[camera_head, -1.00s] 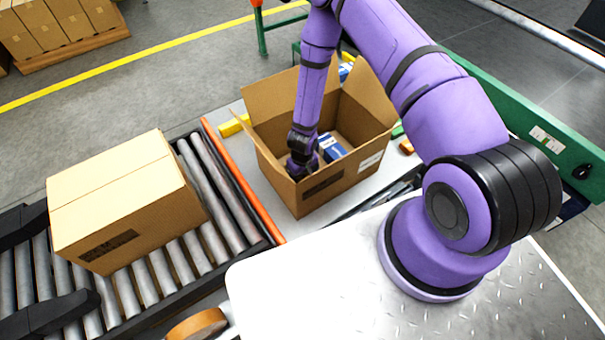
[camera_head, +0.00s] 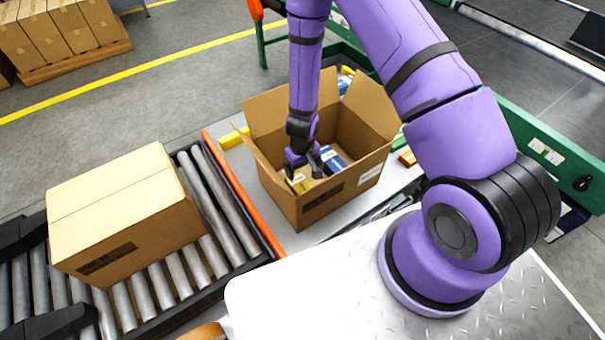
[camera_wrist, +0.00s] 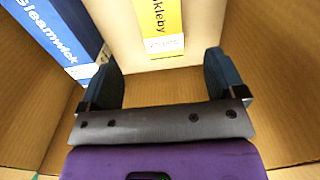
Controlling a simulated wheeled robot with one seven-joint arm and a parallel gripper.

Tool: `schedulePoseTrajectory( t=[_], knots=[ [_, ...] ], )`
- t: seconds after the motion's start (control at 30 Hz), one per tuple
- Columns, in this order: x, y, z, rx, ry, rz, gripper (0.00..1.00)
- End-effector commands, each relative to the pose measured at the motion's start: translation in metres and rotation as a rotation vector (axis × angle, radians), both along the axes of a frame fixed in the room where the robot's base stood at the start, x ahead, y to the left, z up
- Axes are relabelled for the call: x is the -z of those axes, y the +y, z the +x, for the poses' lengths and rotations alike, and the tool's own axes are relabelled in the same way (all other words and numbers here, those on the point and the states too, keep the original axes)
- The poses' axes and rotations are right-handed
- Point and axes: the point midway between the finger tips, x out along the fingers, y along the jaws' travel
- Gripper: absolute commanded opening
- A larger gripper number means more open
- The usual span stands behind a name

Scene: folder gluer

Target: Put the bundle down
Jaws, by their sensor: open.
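A cream bundle with a yellow band (camera_wrist: 158,22) lies inside the open cardboard box (camera_head: 285,203). It also shows in the head view as a yellow patch (camera_head: 299,183) near the box's front left corner. My gripper (camera_wrist: 165,72) is open, with its two fingers spread and nothing between them. In the head view my gripper (camera_head: 304,163) is inside the box, just above the yellow-banded bundle. A blue and white bundle (camera_wrist: 52,32) lies beside it, to the left in the wrist view and to the right in the head view (camera_head: 333,160).
The box's raised flaps and walls (camera_head: 268,105) surround my gripper. A closed carton (camera_head: 125,205) sits on the roller conveyor (camera_head: 215,195) at left, behind an orange rail (camera_head: 243,190). A yellow item (camera_head: 232,139) lies beside the box.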

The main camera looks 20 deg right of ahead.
Motion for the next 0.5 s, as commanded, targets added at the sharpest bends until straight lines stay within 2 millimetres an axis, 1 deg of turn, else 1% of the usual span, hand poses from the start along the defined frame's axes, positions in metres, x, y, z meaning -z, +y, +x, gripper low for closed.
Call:
schedulePoseTrajectory(
  t=[0.1, 0.37, 0.43, 0.5],
  knots=[
    [-0.008, 0.0, 0.0, 0.001, 0.0, 0.0, 0.89],
    [-0.012, 0.0, 0.0, 0.002, 0.0, 0.001, 0.89],
    [-0.017, 0.0, 0.002, 0.003, -0.006, 0.005, 0.89],
    [-0.028, 0.001, 0.007, 0.005, -0.017, 0.015, 0.89]
  ],
)
